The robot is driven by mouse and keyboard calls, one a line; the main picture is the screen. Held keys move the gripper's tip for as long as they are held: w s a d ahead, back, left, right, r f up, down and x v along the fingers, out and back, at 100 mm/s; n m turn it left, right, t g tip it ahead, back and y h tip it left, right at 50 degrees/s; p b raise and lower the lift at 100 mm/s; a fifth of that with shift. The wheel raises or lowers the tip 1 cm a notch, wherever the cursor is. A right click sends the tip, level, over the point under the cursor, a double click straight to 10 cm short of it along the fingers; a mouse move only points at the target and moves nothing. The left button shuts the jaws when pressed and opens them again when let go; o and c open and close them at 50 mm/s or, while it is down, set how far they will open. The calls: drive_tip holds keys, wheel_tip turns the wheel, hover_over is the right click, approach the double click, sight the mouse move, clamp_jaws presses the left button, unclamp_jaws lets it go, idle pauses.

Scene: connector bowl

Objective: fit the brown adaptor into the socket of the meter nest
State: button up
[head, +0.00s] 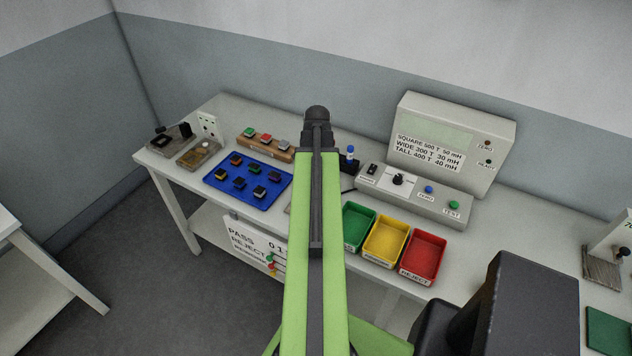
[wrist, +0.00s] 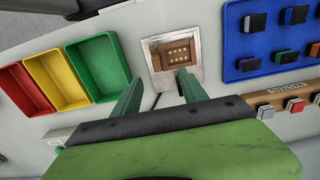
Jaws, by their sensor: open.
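In the wrist view, a brown block (wrist: 176,56) with rows of gold contacts sits within a pale metal frame (wrist: 154,41) on the bench. I cannot tell whether this block is the brown adaptor or the socket of the meter nest. My gripper (wrist: 160,74) is open, its two green fingers apart over the near edge of the frame, with nothing between them. In the head view my arm hides the gripper and most of the frame. A small tan piece (head: 198,153) lies on a flat plate at the bench's left end; its kind is unclear.
Green (head: 357,226), yellow (head: 386,240) and red (head: 424,256) bins stand right of my arm. A blue tray (head: 233,192) with several dark parts and a wooden button rack (head: 265,148) stand left. A meter box (head: 451,143) with its control panel (head: 415,196) stands behind the bins.

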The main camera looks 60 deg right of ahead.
drive_tip(key=shift+r, duration=0.75)
drive_tip(key=w+a+n, duration=0.9)
drive_tip(key=w+a, duration=1.1)
drive_tip(key=a, duration=0.2)
drive_tip(key=w+a+n, duration=0.2)
drive_tip(key=a+n, duration=0.2)
drive_tip(key=a, duration=1)
drive_tip(key=w+a+n, duration=0.3)
drive_tip(key=a+n, duration=0.2)
drive_tip(key=a, duration=0.9)
drive_tip(key=shift+w+a, duration=0.15)
drive_tip(key=shift+a, duration=0.15)
drive_tip(key=shift+f, duration=0.1)
